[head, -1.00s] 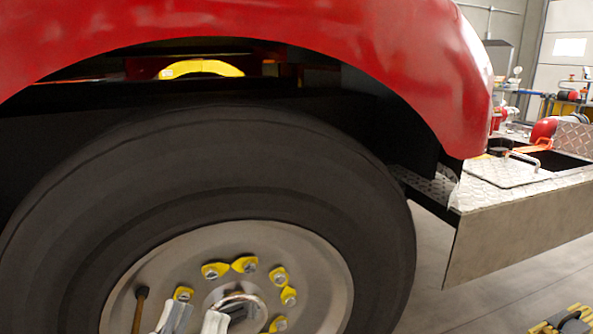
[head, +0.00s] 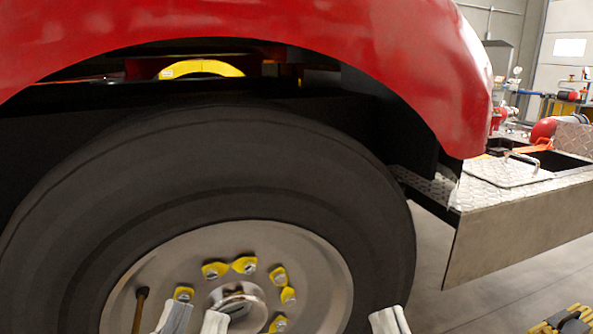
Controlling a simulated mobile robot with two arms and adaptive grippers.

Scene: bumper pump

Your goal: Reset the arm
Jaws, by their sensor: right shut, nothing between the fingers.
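My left gripper (head: 194,318) is at the bottom edge of the head view, in front of the wheel's hub. Its two pale grey fingers are apart, with nothing visible between them. My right gripper (head: 388,320) is at the bottom edge further right, in front of the lower right of the tyre. Only its pale grey tip shows, shut and empty. The rest of both arms is out of view below.
A large black tyre (head: 230,150) with a grey wheel rim and yellow nut markers fills the middle, under a red fender (head: 420,60). A metal bumper (head: 520,230) juts out at right. Yellow-and-black gloves (head: 565,320) show at bottom right. Grey floor is open between.

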